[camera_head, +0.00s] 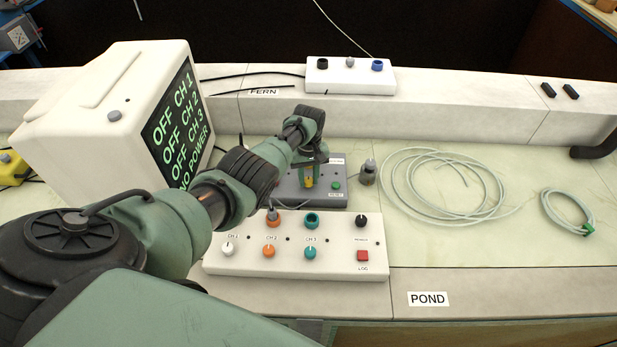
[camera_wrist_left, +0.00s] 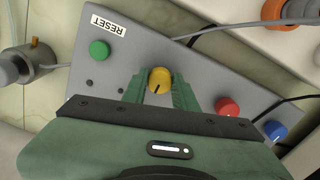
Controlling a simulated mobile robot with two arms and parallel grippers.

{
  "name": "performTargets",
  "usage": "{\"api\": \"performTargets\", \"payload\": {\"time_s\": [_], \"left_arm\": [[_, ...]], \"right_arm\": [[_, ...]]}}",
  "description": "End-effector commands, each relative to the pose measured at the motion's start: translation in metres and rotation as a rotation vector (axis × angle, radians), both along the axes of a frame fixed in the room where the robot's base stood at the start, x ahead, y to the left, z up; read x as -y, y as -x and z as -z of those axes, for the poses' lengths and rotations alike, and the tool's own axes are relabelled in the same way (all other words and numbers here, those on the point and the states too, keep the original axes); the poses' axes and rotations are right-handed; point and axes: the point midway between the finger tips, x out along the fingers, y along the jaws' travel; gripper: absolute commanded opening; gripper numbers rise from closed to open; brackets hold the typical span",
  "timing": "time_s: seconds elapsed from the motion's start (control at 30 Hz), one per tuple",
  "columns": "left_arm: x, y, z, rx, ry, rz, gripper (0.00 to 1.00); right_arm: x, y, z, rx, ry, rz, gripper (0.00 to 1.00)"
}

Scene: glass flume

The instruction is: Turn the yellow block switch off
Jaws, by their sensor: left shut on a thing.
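A yellow block (camera_head: 14,170) with a small grey part on top stands at the left edge of the head view, partly cut off. My left gripper (camera_head: 308,176) is away from it, over a grey box (camera_head: 285,188) behind the white panel. In the left wrist view, my left gripper (camera_wrist_left: 160,82) is shut on a yellow knob (camera_wrist_left: 159,79) with a dark pointer line. The knob sits on the grey box (camera_wrist_left: 125,55), between a green RESET button (camera_wrist_left: 99,50) and a red knob (camera_wrist_left: 228,107). My right gripper is not in view.
A white monitor (camera_head: 80,120) reads OFF for CH 1, CH 2 and CH 3, and NO POWER. A white panel (camera_head: 330,262) with several knobs stands in front. A coiled hose (camera_head: 385,180) lies to the right. A white box (camera_head: 350,78) stands on the back ledge.

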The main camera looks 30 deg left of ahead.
Motion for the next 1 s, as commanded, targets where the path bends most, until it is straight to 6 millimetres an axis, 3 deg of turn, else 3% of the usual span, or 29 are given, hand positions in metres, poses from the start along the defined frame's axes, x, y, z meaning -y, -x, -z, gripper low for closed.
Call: {"api": "performTargets", "payload": {"time_s": [0.4,0.43,0.5,0.83,1.0], "left_arm": [[-0.002,-0.004,-0.004,0.010,-0.004,-0.010,0.00],[-0.002,-0.004,-0.004,0.010,-0.004,-0.010,0.31],[-0.002,-0.003,-0.004,0.010,-0.003,-0.009,0.50],[-0.001,-0.002,-0.003,0.004,-0.002,-0.008,0.50],[-0.001,-0.002,-0.022,0.007,-0.002,-0.008,0.50]], "right_arm": [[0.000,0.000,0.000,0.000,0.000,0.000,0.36],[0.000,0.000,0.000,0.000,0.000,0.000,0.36],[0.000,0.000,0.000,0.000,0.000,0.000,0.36],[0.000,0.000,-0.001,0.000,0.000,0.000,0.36],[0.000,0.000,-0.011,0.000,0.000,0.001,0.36]]}}
